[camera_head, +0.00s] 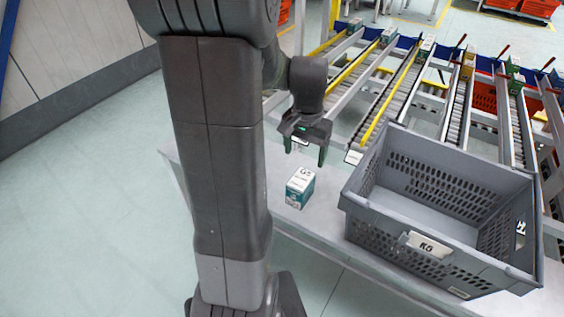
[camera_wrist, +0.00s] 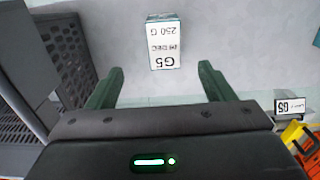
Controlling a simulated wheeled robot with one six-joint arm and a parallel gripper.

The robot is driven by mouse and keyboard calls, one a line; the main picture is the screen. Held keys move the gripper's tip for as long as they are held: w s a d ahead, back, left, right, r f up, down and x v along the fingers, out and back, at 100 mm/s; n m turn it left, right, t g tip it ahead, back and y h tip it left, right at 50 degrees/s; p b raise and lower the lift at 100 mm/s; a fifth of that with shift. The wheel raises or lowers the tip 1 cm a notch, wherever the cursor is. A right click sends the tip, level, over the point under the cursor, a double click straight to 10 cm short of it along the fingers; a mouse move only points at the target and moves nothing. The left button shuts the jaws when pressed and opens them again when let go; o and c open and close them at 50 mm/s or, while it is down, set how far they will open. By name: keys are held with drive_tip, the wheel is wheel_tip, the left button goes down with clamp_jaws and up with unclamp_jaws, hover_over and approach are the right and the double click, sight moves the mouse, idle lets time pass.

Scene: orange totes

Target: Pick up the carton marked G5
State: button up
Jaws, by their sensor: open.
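The carton marked G5 (camera_head: 300,188) is a small white and teal box standing on the grey table (camera_head: 328,222), left of the grey crate. In the wrist view the G5 carton (camera_wrist: 164,44) shows its white label upside down, ahead of the fingertips and between their lines. My gripper (camera_head: 305,152) is open and empty, above and behind the carton in the head view. In the wrist view my gripper's two fingers (camera_wrist: 160,78) are spread apart, and the carton is not between them.
A grey perforated crate (camera_head: 432,247) marked K5 stands right of the carton; its wall also shows in the wrist view (camera_wrist: 70,50). Roller lanes (camera_head: 398,92) with small cartons lie behind. A G5 tag (camera_wrist: 290,106) sits at the table edge. Table around the carton is clear.

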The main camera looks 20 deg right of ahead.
sight(301, 179)
wheel_tip(301, 179, down, 9)
drive_tip(key=shift+w+d+r, duration=0.15)
drive_tip(key=shift+r, duration=0.05)
drive_tip(key=shift+w+f+p, duration=0.15)
drive_tip(key=shift+f+p, duration=0.1)
drive_tip(key=shift+f, duration=1.05)
drive_tip(key=shift+w+f+p, duration=0.15)
drive_tip(key=shift+f+p, duration=0.1)
drive_tip(key=shift+f, duration=1.05)
drive_tip(key=shift+c, duration=0.2)
drive_tip(key=c, duration=1.2)
drive_tip(key=shift+o, duration=0.2)
